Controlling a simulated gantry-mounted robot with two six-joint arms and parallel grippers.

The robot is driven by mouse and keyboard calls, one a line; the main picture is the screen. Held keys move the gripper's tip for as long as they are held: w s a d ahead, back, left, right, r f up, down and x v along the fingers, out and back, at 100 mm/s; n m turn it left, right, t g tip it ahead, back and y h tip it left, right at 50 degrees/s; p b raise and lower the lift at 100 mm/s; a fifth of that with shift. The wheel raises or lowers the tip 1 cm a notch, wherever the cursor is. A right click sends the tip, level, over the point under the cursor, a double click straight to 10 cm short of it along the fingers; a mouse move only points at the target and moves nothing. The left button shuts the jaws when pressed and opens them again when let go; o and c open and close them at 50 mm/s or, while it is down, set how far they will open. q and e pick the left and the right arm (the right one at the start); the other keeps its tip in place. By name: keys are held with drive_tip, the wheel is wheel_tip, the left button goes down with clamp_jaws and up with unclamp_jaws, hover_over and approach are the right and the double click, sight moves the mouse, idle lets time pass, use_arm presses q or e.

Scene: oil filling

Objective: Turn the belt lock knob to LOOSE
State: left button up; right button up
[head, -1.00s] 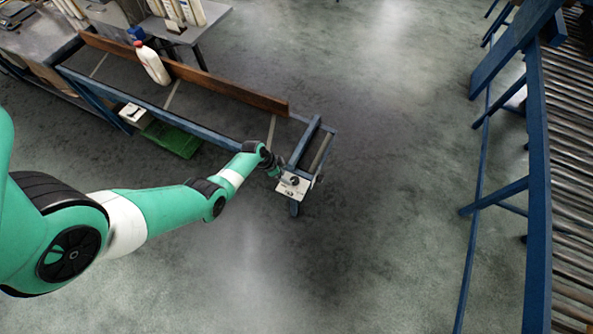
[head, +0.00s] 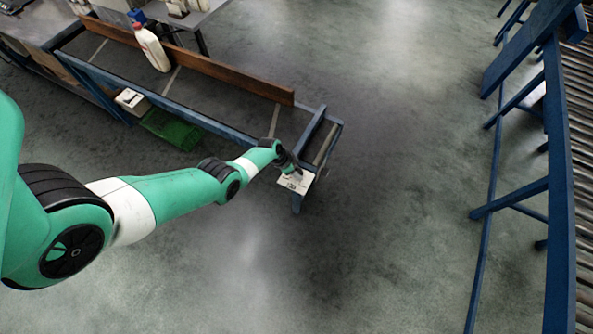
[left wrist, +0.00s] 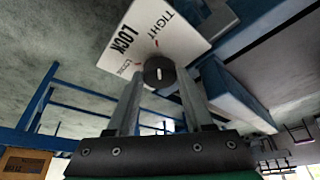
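The belt lock panel (head: 290,186) is a small white plate at the near right end of the blue-framed belt table. My right gripper is not in view.
A white bottle (head: 152,48) stands on the belt by the brown side rail (head: 200,64). A green crate (head: 172,130) is under the table edge beside a small white box (head: 132,101). A blue roller conveyor (head: 560,200) runs along the right. The floor between is clear.

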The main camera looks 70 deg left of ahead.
use_arm(q)
clamp_jaws()
